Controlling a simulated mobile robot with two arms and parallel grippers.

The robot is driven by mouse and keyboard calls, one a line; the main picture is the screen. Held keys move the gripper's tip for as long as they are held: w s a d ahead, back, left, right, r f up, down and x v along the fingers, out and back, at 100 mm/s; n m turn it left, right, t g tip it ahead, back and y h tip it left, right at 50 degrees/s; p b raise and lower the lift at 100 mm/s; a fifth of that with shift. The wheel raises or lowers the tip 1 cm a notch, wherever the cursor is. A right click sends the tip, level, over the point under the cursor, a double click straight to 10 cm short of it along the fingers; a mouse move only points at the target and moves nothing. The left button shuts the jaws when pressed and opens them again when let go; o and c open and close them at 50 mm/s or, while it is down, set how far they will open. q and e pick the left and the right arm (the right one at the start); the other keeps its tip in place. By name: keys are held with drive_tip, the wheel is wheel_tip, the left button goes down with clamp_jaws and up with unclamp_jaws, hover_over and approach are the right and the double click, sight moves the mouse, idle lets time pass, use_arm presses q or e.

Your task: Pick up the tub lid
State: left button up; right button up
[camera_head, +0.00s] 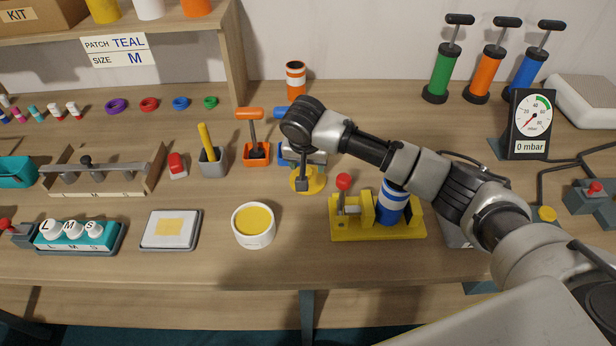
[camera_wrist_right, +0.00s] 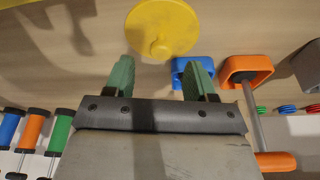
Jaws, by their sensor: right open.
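The tub lid (camera_head: 316,184) is a yellow disc lying on the bench, partly hidden behind my right gripper (camera_head: 302,184). In the right wrist view the lid (camera_wrist_right: 160,14) shows a round knob near its edge on the gripper's side. My right gripper (camera_wrist_right: 160,68) is open and empty, with two green fingers apart; the lid appears just beyond the fingertips. The gap between fingers and lid is hard to judge. The white tub (camera_head: 253,236) stands open to the left, with yellow content. My left gripper is out of view.
A yellow clamp stand (camera_head: 375,232) with a blue-striped cylinder is close to the right. An orange holder (camera_head: 257,158) with a tool and a grey cup (camera_head: 212,163) stand to the left. A white tray (camera_head: 172,228) lies left of the tub. Bench front is clear.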

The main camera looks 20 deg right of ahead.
sight(308, 171)
drive_tip(key=shift+x, duration=2.25)
drive_tip(key=shift+a, duration=0.1)
drive_tip(key=shift+c, duration=0.3)
drive_tip(key=c, duration=0.9)
